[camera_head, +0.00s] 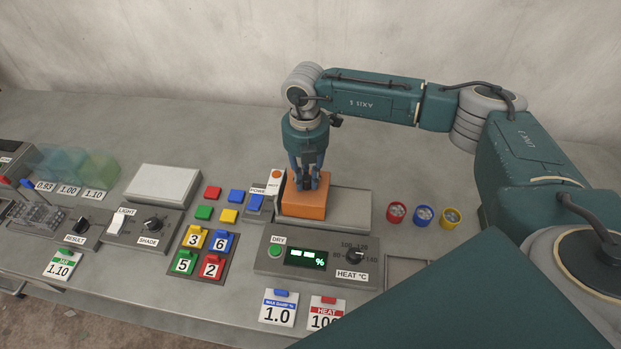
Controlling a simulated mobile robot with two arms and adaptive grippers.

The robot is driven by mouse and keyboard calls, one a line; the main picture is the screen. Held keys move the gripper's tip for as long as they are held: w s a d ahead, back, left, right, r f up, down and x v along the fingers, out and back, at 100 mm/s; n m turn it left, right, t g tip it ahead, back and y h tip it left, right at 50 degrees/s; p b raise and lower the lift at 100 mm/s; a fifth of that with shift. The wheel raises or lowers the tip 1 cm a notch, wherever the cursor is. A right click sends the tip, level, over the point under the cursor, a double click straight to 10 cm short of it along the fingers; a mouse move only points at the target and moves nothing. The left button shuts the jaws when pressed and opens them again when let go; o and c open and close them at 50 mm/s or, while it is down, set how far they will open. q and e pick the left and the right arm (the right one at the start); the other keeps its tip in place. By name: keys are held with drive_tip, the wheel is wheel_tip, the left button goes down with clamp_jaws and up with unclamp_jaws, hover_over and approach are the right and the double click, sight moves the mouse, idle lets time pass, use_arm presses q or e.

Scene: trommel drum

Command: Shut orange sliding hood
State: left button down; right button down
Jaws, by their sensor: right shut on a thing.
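The orange sliding hood (303,207) is a box-like cover on the left part of a grey dryer unit (352,210). My right gripper (308,185) reaches down from above. It is shut on the orange sliding hood, at its top. The fingers hide the part they grip. To the right of the hood, the unit's grey top is uncovered. My left gripper is not in view.
In front of the hood is a panel with a green DRY button (275,251), a lit display (305,258) and a HEAT knob (355,257). Three small coloured cups (424,215) are at the right.

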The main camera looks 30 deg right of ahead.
drive_tip(key=shift+w+a, duration=0.35)
drive_tip(key=shift+w, duration=0.2)
drive_tip(key=shift+r, duration=0.25)
drive_tip(key=c, duration=1.5)
unclamp_jaws()
drive_tip(key=shift+c, duration=0.2)
drive_tip(key=shift+f, duration=0.15)
wheel_tip(320, 180, up, 12)
